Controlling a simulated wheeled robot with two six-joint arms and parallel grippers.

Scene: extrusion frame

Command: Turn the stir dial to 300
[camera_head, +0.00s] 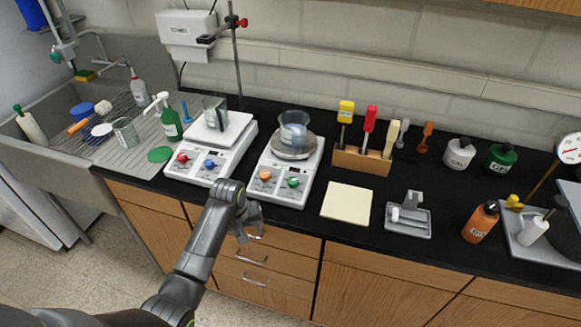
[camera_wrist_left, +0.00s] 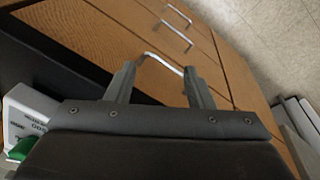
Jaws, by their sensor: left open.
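Two white stirrer units stand on the black bench. The left unit (camera_head: 202,160) has a red dial (camera_head: 182,158) and a blue dial (camera_head: 210,165). The right unit (camera_head: 279,184) has an orange dial (camera_head: 265,175) and a green dial (camera_head: 293,182). I cannot read which dial is for stirring. My left gripper (camera_head: 250,232) is open and empty, in front of the bench edge, below and left of the right unit's dials. In the left wrist view its fingers (camera_wrist_left: 158,82) frame a drawer handle behind, and a green dial (camera_wrist_left: 20,150) shows at the lower left edge.
A glass beaker (camera_head: 293,130) of liquid sits on the right unit; another glass vessel (camera_head: 215,112) sits on the left. A rod stand (camera_head: 236,60) rises behind. A cream pad (camera_head: 346,203) lies right of the units. Drawers (camera_head: 262,262) with handles are below the edge.

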